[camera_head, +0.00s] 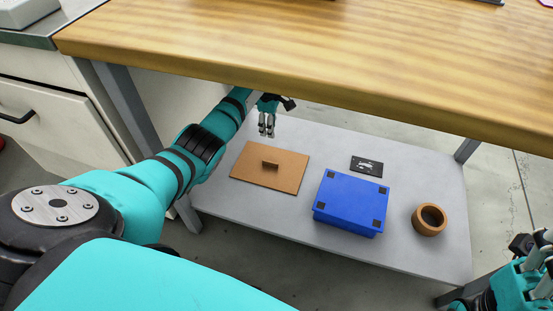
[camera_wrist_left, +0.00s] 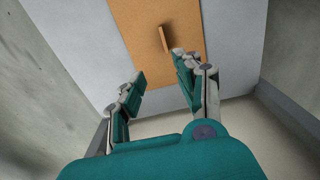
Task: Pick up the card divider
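The card divider (camera_head: 285,178) is a flat brown sheet with a small upright tab (camera_head: 270,165) in its middle. It lies on the grey lower shelf, left of the blue box. In the left wrist view the brown sheet (camera_wrist_left: 143,25) and its tab (camera_wrist_left: 165,38) show beyond the fingers. My left gripper (camera_head: 267,126) is open and empty, near the sheet's far edge and apart from the tab. Its spread fingers show in the left wrist view (camera_wrist_left: 160,70). My right gripper (camera_head: 541,272) is partly cut off at the lower right edge; its opening is unclear.
On the grey shelf (camera_head: 235,214) are a blue box (camera_head: 350,199), a dark plate (camera_head: 367,166) and a brown ring-shaped cup (camera_head: 429,220), all right of the divider. A wooden tabletop (camera_head: 300,62) hangs over the shelf's far side. A grey leg (camera_head: 122,104) stands at left.

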